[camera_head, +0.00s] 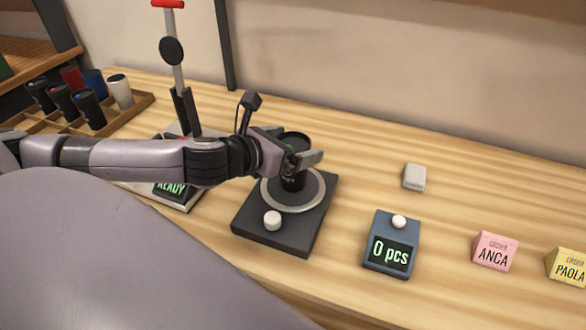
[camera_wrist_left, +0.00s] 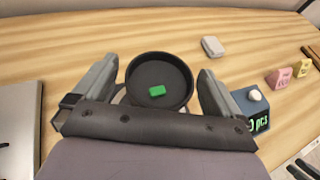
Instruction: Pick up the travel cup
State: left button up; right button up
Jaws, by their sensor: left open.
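A black travel cup (camera_head: 293,181) stands upright on the round grey plate of a dark square base in the head view. Whether the left finger touches the cup is unclear. My right gripper is not in view.
The dark base (camera_head: 270,240) carries a white knob. To its right are a counter reading "0 pcs" (camera_head: 390,255), a white block (camera_head: 414,177), and pink (camera_head: 494,251) and yellow (camera_head: 567,266) order cards. A wooden rack (camera_head: 140,104) of several cups and a machine reading "READY" stand left.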

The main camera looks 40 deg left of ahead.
pick_arm(q)
jog(key=shift+x, duration=1.2)
jog(key=shift+c, duration=0.3)
jog(key=c, duration=0.6)
jog(key=shift+r, duration=0.15)
